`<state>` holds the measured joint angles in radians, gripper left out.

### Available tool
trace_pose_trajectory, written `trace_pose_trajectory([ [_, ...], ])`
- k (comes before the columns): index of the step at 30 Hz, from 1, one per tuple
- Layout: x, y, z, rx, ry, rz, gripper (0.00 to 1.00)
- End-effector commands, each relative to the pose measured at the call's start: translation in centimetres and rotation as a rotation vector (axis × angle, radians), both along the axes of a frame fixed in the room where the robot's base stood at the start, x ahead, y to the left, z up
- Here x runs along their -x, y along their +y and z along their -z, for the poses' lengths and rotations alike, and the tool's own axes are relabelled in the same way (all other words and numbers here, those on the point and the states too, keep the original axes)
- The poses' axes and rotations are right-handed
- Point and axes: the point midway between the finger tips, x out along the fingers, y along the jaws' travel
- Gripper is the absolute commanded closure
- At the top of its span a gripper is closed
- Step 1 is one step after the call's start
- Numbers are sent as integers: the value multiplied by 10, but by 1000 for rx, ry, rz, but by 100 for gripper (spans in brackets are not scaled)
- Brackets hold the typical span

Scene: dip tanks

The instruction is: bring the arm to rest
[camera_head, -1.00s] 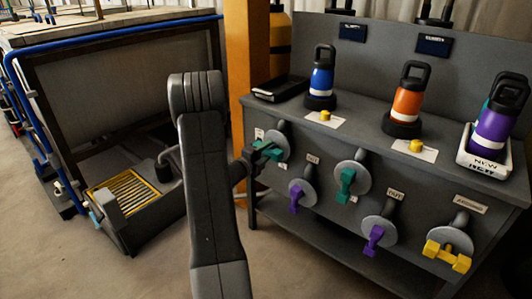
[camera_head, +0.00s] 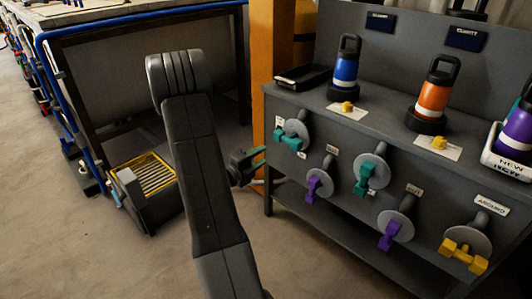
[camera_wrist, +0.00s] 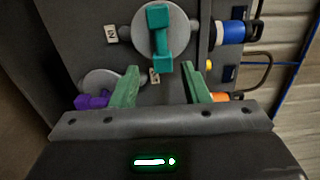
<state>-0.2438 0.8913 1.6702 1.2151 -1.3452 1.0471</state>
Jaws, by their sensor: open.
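My arm stands in front of the grey valve bench (camera_head: 345,115) in the head view. My gripper (camera_head: 258,160) is beside the bench's left end, apart from the nearest teal valve handle (camera_head: 289,141). The wrist view shows my gripper (camera_wrist: 160,70) with its two green fingers spread and nothing held between them. The same teal handle (camera_wrist: 160,38) on its round grey disc lies just beyond the fingers, with an IN label beside it. A purple handle (camera_wrist: 92,101) shows at the lower left of the wrist view.
Blue (camera_head: 346,65) and orange (camera_head: 434,95) bottles and a black tray (camera_head: 302,77) stand on the bench. More valve handles stick out from its front. An orange post (camera_head: 262,70) rises behind. A tank with a yellow-edged grate (camera_head: 152,175) is at left. Bare floor lies between.

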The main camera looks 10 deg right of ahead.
Motion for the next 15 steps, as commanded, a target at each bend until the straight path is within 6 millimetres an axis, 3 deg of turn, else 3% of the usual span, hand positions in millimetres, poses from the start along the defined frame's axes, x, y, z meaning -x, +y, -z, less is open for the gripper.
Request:
trace_pose_trajectory([
  [15,-5,-7,1,-1,-1,2,58],
])
